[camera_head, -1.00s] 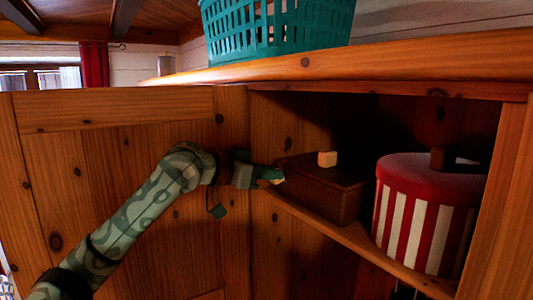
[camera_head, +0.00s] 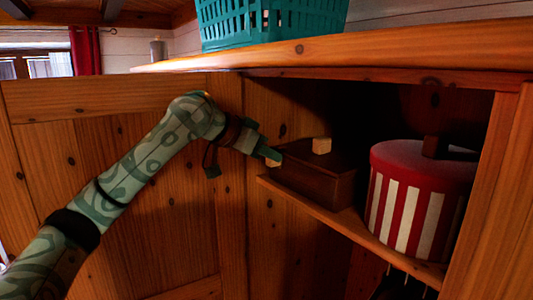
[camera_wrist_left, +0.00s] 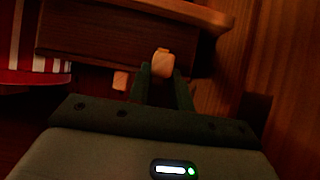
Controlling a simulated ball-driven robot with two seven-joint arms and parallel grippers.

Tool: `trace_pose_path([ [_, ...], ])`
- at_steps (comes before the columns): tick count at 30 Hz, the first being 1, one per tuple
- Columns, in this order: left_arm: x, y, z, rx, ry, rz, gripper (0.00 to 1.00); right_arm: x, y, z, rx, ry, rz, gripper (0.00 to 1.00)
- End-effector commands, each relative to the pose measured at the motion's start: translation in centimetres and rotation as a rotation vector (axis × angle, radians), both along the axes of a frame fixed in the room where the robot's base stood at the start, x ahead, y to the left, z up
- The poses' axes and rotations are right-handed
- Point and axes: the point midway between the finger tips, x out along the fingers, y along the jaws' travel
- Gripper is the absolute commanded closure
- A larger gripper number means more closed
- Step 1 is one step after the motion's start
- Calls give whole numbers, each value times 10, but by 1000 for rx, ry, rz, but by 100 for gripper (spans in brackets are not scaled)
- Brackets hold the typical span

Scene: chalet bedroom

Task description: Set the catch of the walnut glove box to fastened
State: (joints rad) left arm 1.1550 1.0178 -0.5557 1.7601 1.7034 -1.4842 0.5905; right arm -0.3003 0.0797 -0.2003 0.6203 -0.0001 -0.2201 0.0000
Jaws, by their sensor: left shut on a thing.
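The walnut glove box (camera_head: 312,182) is a dark brown box on the cabinet shelf, with a pale knob (camera_head: 321,146) on its lid. Its catch is a small pale block (camera_head: 274,163) at the box's left side, partly covered by my fingers. My left gripper (camera_head: 268,158) is shut on this catch. The left wrist view shows the scene upside down, with the catch (camera_wrist_left: 163,64) between the fingertips, against the box (camera_wrist_left: 110,42) near its lid edge. The knob (camera_wrist_left: 121,80) is also there. Whether the catch is fastened I cannot tell. My right gripper is not in view.
A round red-and-white striped box (camera_head: 420,205) stands right of the glove box on the same shelf (camera_head: 345,222). The wooden cabinet door (camera_head: 130,200) stands open behind my left arm. A teal basket (camera_head: 270,22) sits on the cabinet top (camera_head: 400,48).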

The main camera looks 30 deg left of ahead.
Motion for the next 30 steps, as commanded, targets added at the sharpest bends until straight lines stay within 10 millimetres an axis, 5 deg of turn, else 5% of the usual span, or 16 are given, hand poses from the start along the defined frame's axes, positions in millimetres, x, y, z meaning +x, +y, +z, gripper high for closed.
trace_pose_path([
  [2,0,0,-1,0,2,-1,100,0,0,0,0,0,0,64],
  [3,0,0,-1,0,2,-1,73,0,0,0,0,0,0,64],
  [5,0,-1,-1,0,2,-1,56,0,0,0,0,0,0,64],
  [17,-7,3,4,0,-2,1,56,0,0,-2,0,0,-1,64],
  [30,-92,39,62,2,-3,3,56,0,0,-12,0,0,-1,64],
])
